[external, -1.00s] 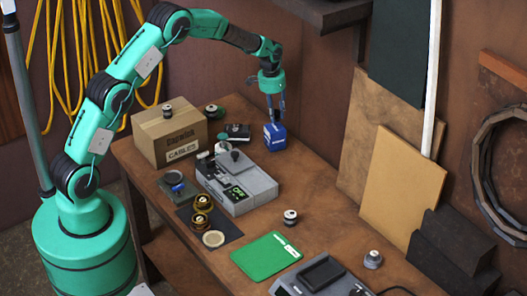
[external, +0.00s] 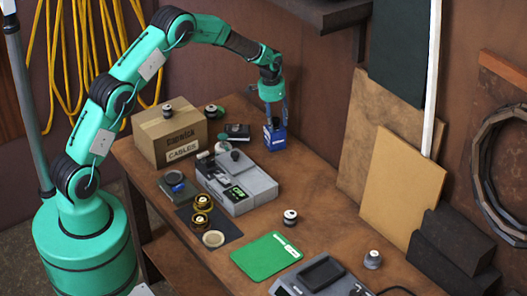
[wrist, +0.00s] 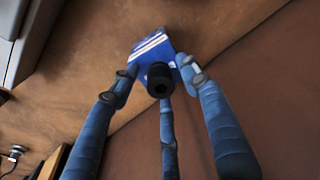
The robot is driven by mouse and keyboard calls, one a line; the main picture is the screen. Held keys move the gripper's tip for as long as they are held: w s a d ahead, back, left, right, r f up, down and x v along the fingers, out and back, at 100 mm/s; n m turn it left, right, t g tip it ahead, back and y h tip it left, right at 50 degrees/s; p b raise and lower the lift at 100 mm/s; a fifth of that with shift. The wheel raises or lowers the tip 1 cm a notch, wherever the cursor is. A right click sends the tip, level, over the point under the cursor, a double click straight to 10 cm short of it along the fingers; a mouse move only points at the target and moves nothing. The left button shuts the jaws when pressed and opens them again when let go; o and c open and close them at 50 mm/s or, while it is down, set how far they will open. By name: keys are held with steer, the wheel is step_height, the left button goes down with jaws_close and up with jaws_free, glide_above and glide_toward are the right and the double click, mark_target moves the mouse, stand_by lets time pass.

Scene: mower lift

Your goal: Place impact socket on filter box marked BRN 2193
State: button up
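The blue box (external: 275,141), with white markings too small to read, stands at the far right of the bench; it also shows in the wrist view (wrist: 146,46). A black cylindrical socket (wrist: 160,80) with a hole in its end sits over the box, upright as far as I can see, and appears to rest on its top. My gripper (external: 276,121) is directly above the box. In the wrist view its fingers (wrist: 157,82) surround the socket, with gaps on the left and right sides. Contact with the third finger is unclear.
A cardboard box (external: 170,136) marked CABLES stands at the back left with a small spool-like part on it. A grey device (external: 240,185) is mid-bench, with a green folder (external: 265,257) nearer the front. The wall lies close behind my gripper.

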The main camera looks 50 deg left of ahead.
step_height(320, 180, up, 12)
steer(key=s, duration=0.1)
steer(key=shift+a+p, duration=0.15)
steer(key=shift+p, duration=0.2)
stand_by(0.5)
steer(key=shift+r, duration=0.15)
stand_by(0.5)
